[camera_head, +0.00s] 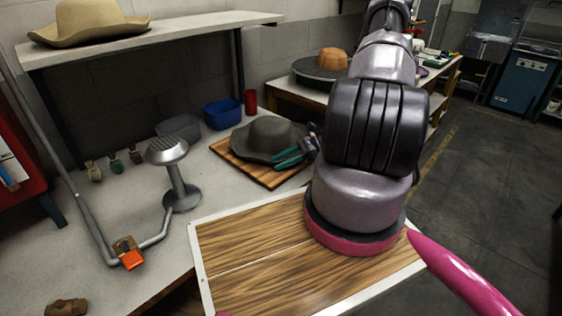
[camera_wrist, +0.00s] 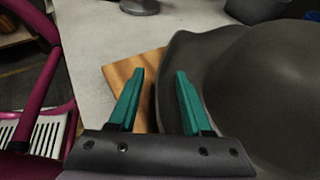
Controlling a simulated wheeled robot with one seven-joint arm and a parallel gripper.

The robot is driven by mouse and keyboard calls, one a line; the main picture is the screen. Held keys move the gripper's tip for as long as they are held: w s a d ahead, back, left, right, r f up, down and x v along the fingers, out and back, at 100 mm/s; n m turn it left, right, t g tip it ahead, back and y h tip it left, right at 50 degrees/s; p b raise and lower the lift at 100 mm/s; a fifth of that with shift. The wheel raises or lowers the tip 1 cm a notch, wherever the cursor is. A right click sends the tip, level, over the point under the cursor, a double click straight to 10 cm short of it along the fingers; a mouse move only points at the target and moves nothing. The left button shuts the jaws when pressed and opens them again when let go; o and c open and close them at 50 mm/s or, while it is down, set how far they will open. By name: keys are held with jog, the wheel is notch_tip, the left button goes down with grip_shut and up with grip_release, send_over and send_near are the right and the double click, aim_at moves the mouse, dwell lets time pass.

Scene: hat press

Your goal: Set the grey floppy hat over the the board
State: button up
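The grey floppy hat (camera_head: 265,139) rests crown up on a brown wooden board (camera_head: 258,171) on the pale worktop. Its wide brim and crown fill the right of the wrist view (camera_wrist: 275,85), with a corner of the board (camera_wrist: 121,72) showing beyond the fingers. My gripper (camera_head: 290,158) is at the hat's right side in the head view, by the brim. In the wrist view the two teal fingers (camera_wrist: 157,100) are apart. The brim's edge shows between them, the right finger overlapping the brim. I cannot tell whether they touch it.
A metal post with a round head (camera_head: 168,151) stands left of the board, beside a bent metal tube. Blue bin (camera_head: 222,113), grey bin (camera_head: 179,127) and red cup (camera_head: 250,101) stand behind. A tan hat (camera_head: 92,22) lies on the upper shelf (camera_head: 150,38).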

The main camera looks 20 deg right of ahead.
jog(key=v, duration=1.1)
jog(key=shift+a, duration=0.1)
dwell(0.4)
jog(key=a+r+n+g+h, duration=0.1)
jog(key=a+r+n+h, duration=0.35)
jog(key=r, duration=0.85)
jog(key=a+r+n+g+h, duration=0.1)
jog(key=a+r+n+h, duration=0.3)
jog(key=r, duration=0.9)
jog(key=s+a+r+n+t+h, duration=0.1)
jog(key=s+a+r+n+t, duration=0.2)
jog(key=s+r, duration=0.3)
jog(key=s+a+r+n+t+h, duration=0.2)
jog(key=s+a+r+n+t, duration=0.1)
jog(key=r, duration=0.8)
jog(key=s+a+n, duration=0.1)
jog(key=s+a, duration=0.1)
jog(key=s, duration=0.1)
jog(key=shift+s+a+r, duration=0.15)
jog(key=shift+s+r, duration=0.1)
jog(key=shift+r, duration=0.05)
jog(key=shift+n, duration=0.25)
